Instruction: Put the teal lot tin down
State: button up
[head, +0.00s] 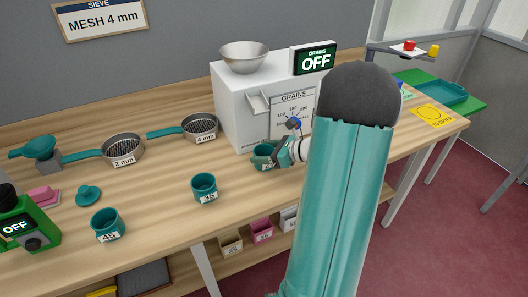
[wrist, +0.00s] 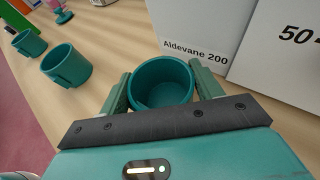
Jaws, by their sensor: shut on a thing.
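A small teal tin (head: 262,154) with a white label is in my gripper (head: 278,153), just in front of the grains machine. In the wrist view the tin (wrist: 162,94) is upright, open at the top and looks empty. The fingers of my gripper (wrist: 160,86) are shut on it from both sides. Its label is mostly hidden, and I cannot tell whether its base touches the bench (head: 165,185). Two more teal tins stand on the bench, labelled 35 (head: 204,188) and 45 (head: 108,225).
The white grains machine (head: 237,108), its sign reading OFF, stands close behind the tin. Two sieves (head: 122,150) lie to the left. A green device (head: 30,222) is at far left. A yellow mat (head: 432,115) is at the right end. Bare bench lies between the tins.

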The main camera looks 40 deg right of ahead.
jog(key=shift+f, duration=0.1)
jog(key=o, duration=1)
